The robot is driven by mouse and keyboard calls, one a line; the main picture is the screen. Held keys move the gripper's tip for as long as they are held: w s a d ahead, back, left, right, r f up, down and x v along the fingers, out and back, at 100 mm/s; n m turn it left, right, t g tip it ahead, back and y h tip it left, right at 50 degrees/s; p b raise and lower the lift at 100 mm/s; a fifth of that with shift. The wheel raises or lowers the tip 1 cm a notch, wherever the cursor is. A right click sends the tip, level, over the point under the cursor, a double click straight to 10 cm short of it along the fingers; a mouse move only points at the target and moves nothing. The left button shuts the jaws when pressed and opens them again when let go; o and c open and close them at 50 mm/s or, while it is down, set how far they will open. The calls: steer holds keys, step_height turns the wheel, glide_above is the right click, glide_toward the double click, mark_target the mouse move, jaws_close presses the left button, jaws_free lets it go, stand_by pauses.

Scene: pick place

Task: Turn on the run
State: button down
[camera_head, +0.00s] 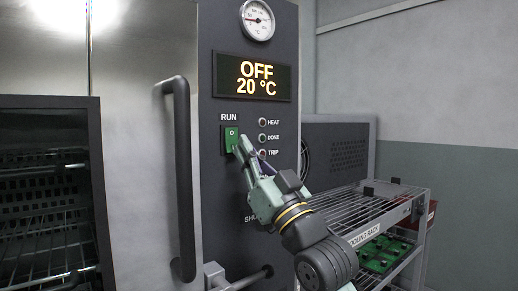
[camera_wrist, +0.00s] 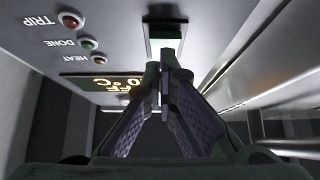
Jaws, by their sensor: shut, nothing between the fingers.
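The green RUN switch (camera_head: 231,138) sits in a dark frame on the grey control panel (camera_head: 222,185), under the label RUN. The display (camera_head: 254,78) above it reads OFF and 20 °C. My gripper (camera_head: 238,150) is shut and empty, with its fingertips at the lower part of the switch. I cannot tell whether they touch it. In the wrist view the shut fingers (camera_wrist: 164,72) point at the switch (camera_wrist: 164,32), whose one end shows green and pale beyond the tips.
HEAT, DONE and TRIP lamps (camera_head: 262,137) are right of the switch. A long vertical door handle (camera_head: 183,180) stands out at left. A wire cooling rack (camera_head: 375,215) with green boards is at right. A dial gauge (camera_head: 258,20) is above.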

steer(key=shift+w+a+f, duration=0.1)
steer(key=shift+w, duration=0.05)
steer(key=b, duration=0.1)
steer(key=f+b, duration=0.1)
steer(key=shift+w+a+t+y+b, duration=0.3)
steer(key=shift+d+r+p, duration=0.1)
steer(key=shift+r+p, duration=0.2)
steer(key=shift+r, duration=0.1)
steer(key=shift+s+f, duration=0.1)
